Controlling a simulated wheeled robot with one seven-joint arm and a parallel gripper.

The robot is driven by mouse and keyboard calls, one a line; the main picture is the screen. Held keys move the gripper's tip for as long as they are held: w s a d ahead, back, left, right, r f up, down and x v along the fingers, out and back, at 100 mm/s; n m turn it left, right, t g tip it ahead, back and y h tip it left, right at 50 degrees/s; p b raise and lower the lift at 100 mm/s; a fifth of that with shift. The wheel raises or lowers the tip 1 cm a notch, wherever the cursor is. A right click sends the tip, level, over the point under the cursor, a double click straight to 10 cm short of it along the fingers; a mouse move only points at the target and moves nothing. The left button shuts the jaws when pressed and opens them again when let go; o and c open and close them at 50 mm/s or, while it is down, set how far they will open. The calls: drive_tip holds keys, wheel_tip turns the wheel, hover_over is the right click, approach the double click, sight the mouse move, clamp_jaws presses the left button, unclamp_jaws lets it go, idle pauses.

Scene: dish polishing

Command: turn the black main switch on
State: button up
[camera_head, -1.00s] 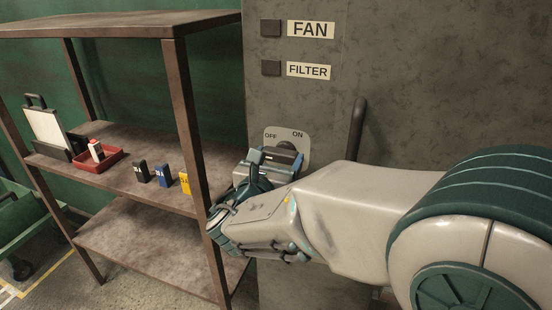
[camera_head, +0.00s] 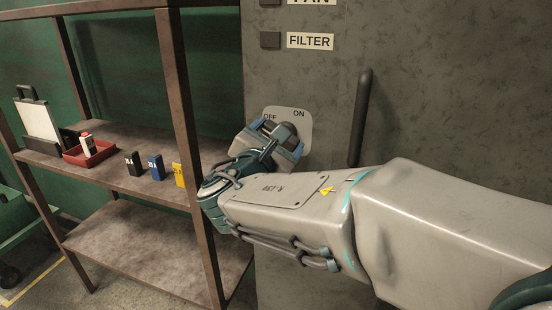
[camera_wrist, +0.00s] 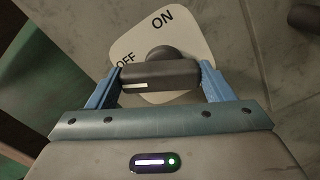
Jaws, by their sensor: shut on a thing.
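The black main switch (camera_wrist: 160,74) is a dark knob with a bar-shaped grip on a pale plate (camera_wrist: 185,35) marked OFF and ON. My gripper (camera_wrist: 158,76) is shut on the grip bar, one blue finger at each end. A white mark on the bar lies near its left end, below the OFF label in the wrist view. In the head view my gripper (camera_head: 281,138) is tilted at the plate (camera_head: 300,118) and hides most of the switch.
A dark vertical handle (camera_head: 361,118) stands right of the plate, close above my arm. A FILTER label (camera_head: 310,41) and a dark button (camera_head: 270,40) are higher on the grey cabinet. A brown shelf (camera_head: 120,205) with a red tray (camera_head: 78,160) and small boxes stands left.

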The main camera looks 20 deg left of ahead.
drive_tip(key=shift+d+m+b, duration=0.15)
drive_tip(key=shift+m+b, duration=2.9)
drive_tip(key=shift+b, duration=1.15)
drive_tip(key=shift+d+m+b, duration=0.15)
drive_tip(key=shift+m+b, duration=2.9)
drive_tip(key=shift+b, duration=1.1)
drive_tip(key=o, duration=1)
drive_tip(key=shift+s, duration=0.15)
drive_tip(key=s, duration=0.4)
drive_tip(key=s+p, duration=0.1)
drive_tip(key=s, duration=0.4)
drive_tip(key=s+a, duration=0.1)
drive_tip(key=s, duration=0.3)
drive_tip(key=shift+s+p, duration=0.3)
drive_tip(key=shift+p, duration=0.1)
